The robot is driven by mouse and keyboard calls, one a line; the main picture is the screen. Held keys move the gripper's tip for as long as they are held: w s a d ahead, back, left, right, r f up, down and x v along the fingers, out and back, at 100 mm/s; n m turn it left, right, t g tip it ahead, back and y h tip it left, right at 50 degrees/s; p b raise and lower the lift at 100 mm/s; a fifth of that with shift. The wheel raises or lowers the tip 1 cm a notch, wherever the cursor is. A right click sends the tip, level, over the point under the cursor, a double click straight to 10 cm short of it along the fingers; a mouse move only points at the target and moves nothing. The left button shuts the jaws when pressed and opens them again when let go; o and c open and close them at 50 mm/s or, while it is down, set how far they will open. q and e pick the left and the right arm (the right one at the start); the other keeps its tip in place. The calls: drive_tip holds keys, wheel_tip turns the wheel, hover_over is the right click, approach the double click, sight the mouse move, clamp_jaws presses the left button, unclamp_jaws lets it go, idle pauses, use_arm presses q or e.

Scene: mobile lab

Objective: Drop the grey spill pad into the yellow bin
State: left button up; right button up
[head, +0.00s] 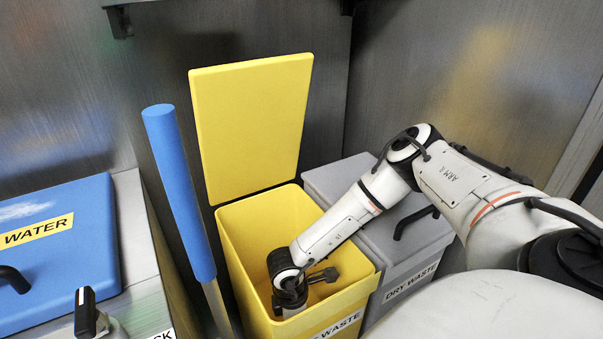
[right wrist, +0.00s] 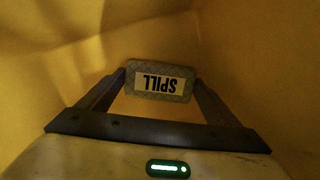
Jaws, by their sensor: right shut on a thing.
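The yellow bin (head: 241,235) stands open in the head view, its lid (head: 250,125) raised upright at the back. My right arm reaches down into it, and my right gripper (head: 295,300) is inside, below the rim. Yellow bin walls (right wrist: 250,50) surround the pad there. The pad is hidden in the head view. My left gripper is not in view.
A grey dry-waste bin (head: 335,180) with a closed lid stands right of the yellow bin. A blue-topped pole (head: 180,190) stands close on the left. A blue water lid (head: 75,270) lies farther left. Metal walls close off the back.

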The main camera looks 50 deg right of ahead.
drive_tip(key=shift+f, duration=0.5)
drive_tip(key=o, duration=1)
drive_tip(key=shift+r, duration=0.25)
use_arm(q)
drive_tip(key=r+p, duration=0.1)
drive_tip(key=p, duration=0.2)
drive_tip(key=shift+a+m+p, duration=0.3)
drive_tip(key=shift+p, duration=0.1)
use_arm(e)
drive_tip(key=r, duration=0.8)
drive_tip(key=w+a+r, duration=0.1)
drive_tip(key=r, duration=0.3)
drive_tip(key=shift+r, duration=0.35)
